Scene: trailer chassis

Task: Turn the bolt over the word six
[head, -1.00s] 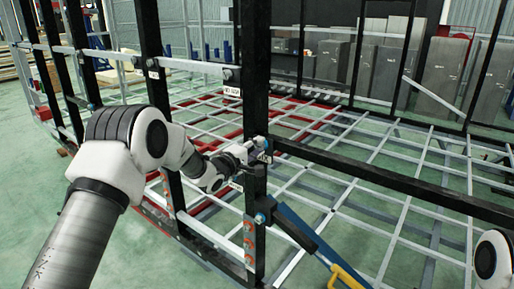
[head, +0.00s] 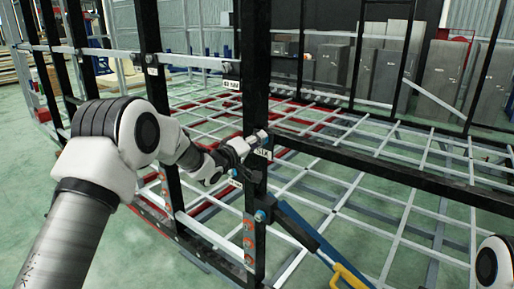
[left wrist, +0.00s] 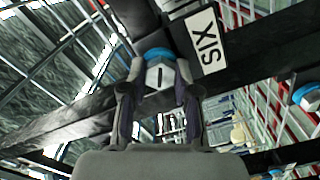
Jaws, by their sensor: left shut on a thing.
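The bolt (left wrist: 160,75) has a pale hexagonal head with a dark slot and a blue ring behind it. It sits on a black frame beam, beside a white label reading SIX (left wrist: 206,38), which appears rotated in the left wrist view. My left gripper (left wrist: 161,88) is shut on the bolt head, one finger on each side. My right gripper is out of view.
Another blue-ringed bolt (left wrist: 308,95) is at the right of the wrist view. The black post (head: 256,75) and rail (head: 390,180) bound the space around my gripper. A blue and yellow brace (head: 315,240) slopes below. Open green floor (head: 150,255) lies at lower left.

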